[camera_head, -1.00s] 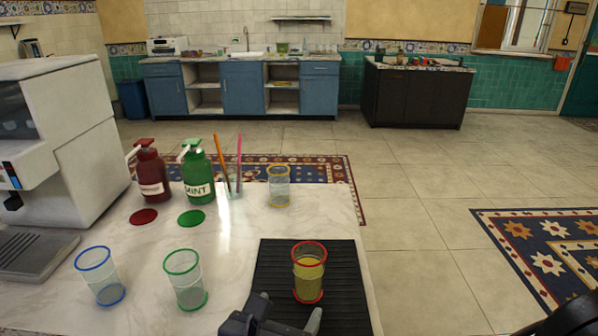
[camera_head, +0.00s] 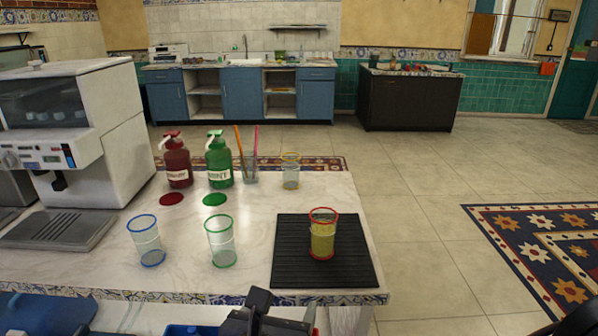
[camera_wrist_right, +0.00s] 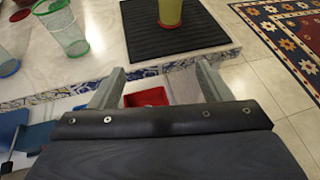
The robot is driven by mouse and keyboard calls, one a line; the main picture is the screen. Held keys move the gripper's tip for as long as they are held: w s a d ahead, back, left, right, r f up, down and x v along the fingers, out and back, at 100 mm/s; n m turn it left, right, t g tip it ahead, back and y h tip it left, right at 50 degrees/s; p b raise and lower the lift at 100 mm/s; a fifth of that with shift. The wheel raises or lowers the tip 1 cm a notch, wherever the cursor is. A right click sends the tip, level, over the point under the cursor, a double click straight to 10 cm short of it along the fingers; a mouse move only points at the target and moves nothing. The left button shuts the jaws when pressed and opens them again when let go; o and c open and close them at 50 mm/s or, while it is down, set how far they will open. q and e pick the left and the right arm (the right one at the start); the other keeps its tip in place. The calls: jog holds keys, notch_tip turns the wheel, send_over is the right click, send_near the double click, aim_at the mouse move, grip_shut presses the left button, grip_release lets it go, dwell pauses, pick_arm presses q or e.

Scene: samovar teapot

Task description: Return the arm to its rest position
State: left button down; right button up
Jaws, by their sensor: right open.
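My right gripper (camera_head: 285,307) is at the bottom of the head view, just in front of the counter's front edge. In the right wrist view (camera_wrist_right: 158,82) its two fingers are wide apart with nothing between them. A red-rimmed glass with yellow-green liquid (camera_head: 322,240) stands upright on the black ribbed mat (camera_head: 290,268), beyond the gripper and clear of it. The glass's lower part also shows in the wrist view (camera_wrist_right: 170,12). My left gripper is not in view.
On the marble counter (camera_head: 180,275) stand a blue-rimmed glass (camera_head: 146,240), a green-rimmed glass (camera_head: 221,241), a yellow-rimmed glass (camera_head: 290,172), red (camera_head: 176,165) and green (camera_head: 219,165) pump bottles, and a white machine (camera_head: 120,130). A red container (camera_wrist_right: 146,97) lies below the counter edge. Floor to the right is open.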

jog(key=w+d+r+n+t+y, duration=0.1)
jog(key=w+d+r+n+y, duration=0.3)
jog(key=n, duration=0.5)
jog(key=w+d+r+n+y, duration=0.25)
jog(key=d+n+y, duration=0.3)
jog(key=n, duration=0.35)
jog(key=s+d+f+n+g+h, duration=0.1)
jog(key=s+d+f+n+g, duration=0.3)
jog(key=s+d+f+n, duration=0.4)
jog(key=s+d+f+n+g+h, duration=0.2)
jog(key=s+d+f+n+g, duration=0.3)
jog(key=s+f+n, duration=0.45)
notch_tip(320, 180, up, 15)
jog(key=s+n+p, duration=0.1)
jog(key=p, duration=1.2)
jog(key=shift+d+t, duration=0.3)
jog(key=shift+d, duration=0.1)
jog(key=shift+s, duration=0.1)
